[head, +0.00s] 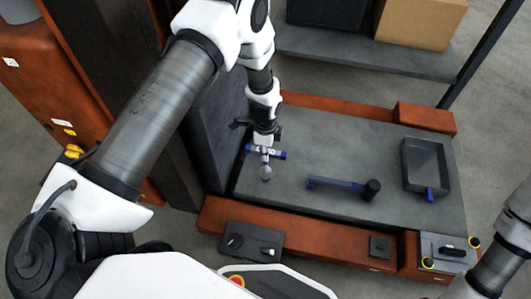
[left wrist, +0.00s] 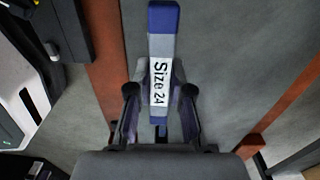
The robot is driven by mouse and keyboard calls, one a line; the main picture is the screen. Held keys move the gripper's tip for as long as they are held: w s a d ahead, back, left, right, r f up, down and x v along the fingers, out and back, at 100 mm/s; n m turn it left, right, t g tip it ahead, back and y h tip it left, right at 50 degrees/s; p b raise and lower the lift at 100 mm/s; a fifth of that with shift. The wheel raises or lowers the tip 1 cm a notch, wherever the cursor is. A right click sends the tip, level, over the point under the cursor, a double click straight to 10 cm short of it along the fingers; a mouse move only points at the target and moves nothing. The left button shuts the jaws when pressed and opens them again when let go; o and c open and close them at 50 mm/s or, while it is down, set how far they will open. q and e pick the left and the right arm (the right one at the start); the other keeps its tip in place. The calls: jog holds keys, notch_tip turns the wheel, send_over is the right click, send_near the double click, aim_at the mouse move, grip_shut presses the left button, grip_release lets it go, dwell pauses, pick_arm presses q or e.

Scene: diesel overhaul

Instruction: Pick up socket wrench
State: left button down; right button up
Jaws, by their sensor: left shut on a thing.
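My left gripper (head: 265,146) is shut on a blue and grey tool labelled "Size 24" (head: 279,155), over the left end of the grey bench top. In the left wrist view the tool (left wrist: 162,65) stands between the two fingers (left wrist: 160,112), with its label facing the camera. I cannot tell from its visible part whether its end is a socket. A second blue tool with a dark round head (head: 340,184) lies on the middle of the bench top. My right gripper is not in view; only part of my right arm shows at lower right.
The grey bench top (head: 300,135) has red-brown edges. A dark tray (head: 428,165) with a blue handle sits at its right. A dark plate with small parts (head: 250,241) lies on the front ledge. A grey box (head: 447,250) stands front right. Clear surface surrounds the second tool.

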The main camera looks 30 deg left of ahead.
pick_arm(q)
jog(key=s+d+p, duration=0.4)
jog(key=d, duration=0.3)
jog(key=s+d+r+p, duration=0.1)
jog(key=s+d+p, duration=0.2)
jog(key=d+p, duration=0.2)
jog(key=shift+s+d+r, duration=0.2)
jog(key=shift+s+d, duration=0.15)
jog(key=shift+d, duration=0.65)
jog(key=c, duration=1.6)
grip_release()
grip_shut()
